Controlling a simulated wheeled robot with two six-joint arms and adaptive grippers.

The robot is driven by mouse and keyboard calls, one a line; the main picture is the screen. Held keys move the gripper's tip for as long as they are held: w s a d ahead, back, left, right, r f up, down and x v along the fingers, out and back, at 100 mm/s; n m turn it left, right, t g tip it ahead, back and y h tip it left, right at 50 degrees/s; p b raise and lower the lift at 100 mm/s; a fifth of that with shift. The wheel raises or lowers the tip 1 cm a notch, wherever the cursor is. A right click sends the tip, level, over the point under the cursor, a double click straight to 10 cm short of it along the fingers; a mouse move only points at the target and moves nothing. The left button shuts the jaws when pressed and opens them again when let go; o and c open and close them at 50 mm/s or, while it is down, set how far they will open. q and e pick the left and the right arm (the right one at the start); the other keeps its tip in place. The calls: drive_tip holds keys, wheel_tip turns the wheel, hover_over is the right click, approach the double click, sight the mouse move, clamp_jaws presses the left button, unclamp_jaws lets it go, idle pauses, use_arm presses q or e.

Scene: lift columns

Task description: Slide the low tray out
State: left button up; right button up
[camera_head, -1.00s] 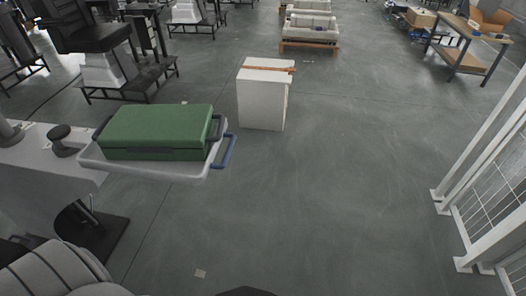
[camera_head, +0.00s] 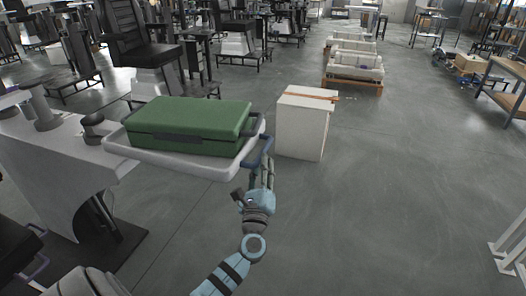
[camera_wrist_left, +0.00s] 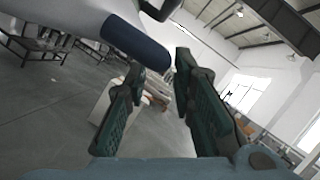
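A pale grey tray (camera_head: 190,164) juts out from the end of the grey column unit at left. A blue bar handle (camera_head: 258,152) is on its right end. A closed green case (camera_head: 190,125) with dark handles rests on the tray. My left gripper (camera_head: 262,165) is just below and beside the blue handle, pointing up. In the left wrist view the gripper's dark green fingers (camera_wrist_left: 158,80) are apart, with the blue handle (camera_wrist_left: 135,42) near their tips. Whether they touch it I cannot tell. My right gripper is out of view.
A white box (camera_head: 302,128) with an orange strip stands on the floor just right of the tray. A black-seated chair (camera_head: 135,35) stands behind. White posts (camera_head: 510,245) are at the lower right. The floor between is clear.

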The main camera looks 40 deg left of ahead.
sight(263, 150)
use_arm(q)
drive_tip(key=x, duration=0.5)
clamp_jaws()
